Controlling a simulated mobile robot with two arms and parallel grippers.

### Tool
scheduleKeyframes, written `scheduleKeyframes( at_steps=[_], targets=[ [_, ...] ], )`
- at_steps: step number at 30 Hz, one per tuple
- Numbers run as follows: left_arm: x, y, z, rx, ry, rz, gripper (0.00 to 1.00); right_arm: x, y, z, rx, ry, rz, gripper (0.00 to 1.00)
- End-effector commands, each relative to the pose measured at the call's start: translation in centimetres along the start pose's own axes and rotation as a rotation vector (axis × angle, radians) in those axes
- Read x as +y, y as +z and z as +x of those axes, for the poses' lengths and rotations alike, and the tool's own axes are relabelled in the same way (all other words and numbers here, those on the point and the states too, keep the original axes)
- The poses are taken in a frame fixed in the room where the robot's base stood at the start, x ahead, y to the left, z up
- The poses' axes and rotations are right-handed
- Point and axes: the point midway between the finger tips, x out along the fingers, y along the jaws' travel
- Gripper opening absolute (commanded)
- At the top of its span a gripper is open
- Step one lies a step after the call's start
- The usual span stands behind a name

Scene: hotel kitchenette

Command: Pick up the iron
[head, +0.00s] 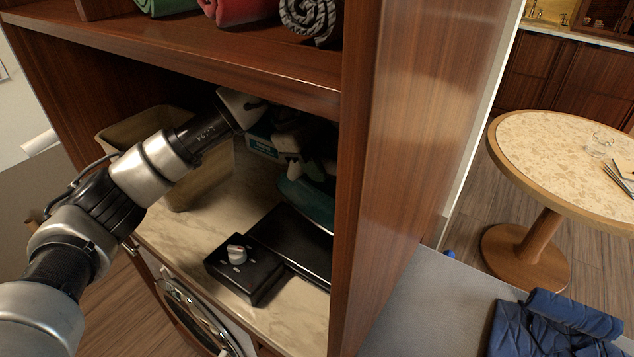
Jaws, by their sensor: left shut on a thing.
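The iron (308,196) is a dark teal shape in the shaded shelf compartment, behind the black hot plate. My left arm reaches into the compartment from the left. My left gripper (300,147) is dark and in shadow at the upper part of the iron, shut on it. The gripper and the shadow hide much of the iron, and the shelf's right upright is close to its right side. I cannot tell whether the iron is clear of the counter. My right gripper is not in view.
A tan bin (205,180) stands to the left, partly behind my arm. The wooden upright (400,180) and upper shelf (200,50) enclose the compartment. A teal box (262,147) is behind.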

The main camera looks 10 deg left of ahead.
Motion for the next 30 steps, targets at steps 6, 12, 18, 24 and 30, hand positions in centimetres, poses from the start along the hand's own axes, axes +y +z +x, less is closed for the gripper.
scheduleKeyframes(
  at_steps=[6, 12, 18, 24, 30],
  targets=[
    [3.9, -1.9, 0.1, -0.001, 0.004, 0.0, 0.0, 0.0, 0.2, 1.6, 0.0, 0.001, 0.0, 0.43],
    [6.9, -3.2, 0.0, -0.001, 0.003, 0.0, 0.0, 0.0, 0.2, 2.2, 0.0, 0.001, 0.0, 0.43],
    [8.9, -4.2, -0.1, -0.002, 0.002, 0.001, 0.0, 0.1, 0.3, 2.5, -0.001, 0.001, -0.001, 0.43],
    [10.1, -4.8, 0.0, -0.002, 0.002, 0.002, 0.0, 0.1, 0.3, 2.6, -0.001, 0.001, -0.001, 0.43],
    [10.5, -5.0, -0.1, -0.001, 0.003, 0.003, 0.0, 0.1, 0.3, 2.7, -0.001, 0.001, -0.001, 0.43]
  ],
)
